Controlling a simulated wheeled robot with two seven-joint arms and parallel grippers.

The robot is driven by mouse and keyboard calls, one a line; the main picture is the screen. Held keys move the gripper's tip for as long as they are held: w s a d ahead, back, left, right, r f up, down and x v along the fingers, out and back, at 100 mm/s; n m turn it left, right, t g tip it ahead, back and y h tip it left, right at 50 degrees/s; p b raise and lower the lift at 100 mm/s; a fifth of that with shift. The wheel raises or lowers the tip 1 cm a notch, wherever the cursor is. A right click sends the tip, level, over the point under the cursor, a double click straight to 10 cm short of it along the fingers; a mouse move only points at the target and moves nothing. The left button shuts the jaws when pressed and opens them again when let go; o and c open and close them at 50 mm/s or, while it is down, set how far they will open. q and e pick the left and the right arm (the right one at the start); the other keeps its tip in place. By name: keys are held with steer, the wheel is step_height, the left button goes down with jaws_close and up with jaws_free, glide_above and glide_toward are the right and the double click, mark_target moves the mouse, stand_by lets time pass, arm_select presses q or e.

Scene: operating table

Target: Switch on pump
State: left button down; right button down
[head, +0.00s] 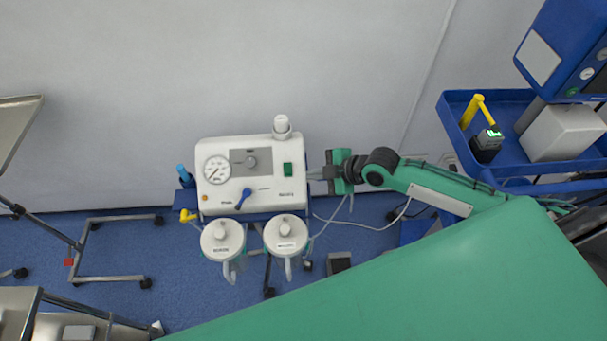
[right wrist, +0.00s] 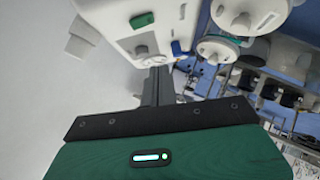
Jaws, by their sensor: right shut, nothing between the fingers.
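The white suction pump (head: 218,200) stands by the wall, with a round gauge (head: 216,169) and a blue lever (head: 243,198) on its front. Its green switch (head: 287,169) is at the right of the front panel, and it shows in the right wrist view (right wrist: 142,20) on the white casing. My right gripper (head: 318,173) comes in from the right, beside the pump's right edge and close to the switch. Its fingers (right wrist: 152,72) are shut and empty. I cannot tell whether they touch the casing. My left gripper is not in view.
Two white-lidded jars (head: 222,238) (head: 285,235) hang below the pump front. A green-covered table (head: 420,275) fills the lower right. A blue tray (head: 450,110) with equipment is at the upper right. A metal stand (head: 115,282) is on the left floor.

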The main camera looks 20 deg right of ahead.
steer(key=shift+v, duration=1.25)
steer(key=shift+s+f, duration=0.1)
steer(key=shift+s, duration=0.15)
steer(key=shift+w, duration=0.1)
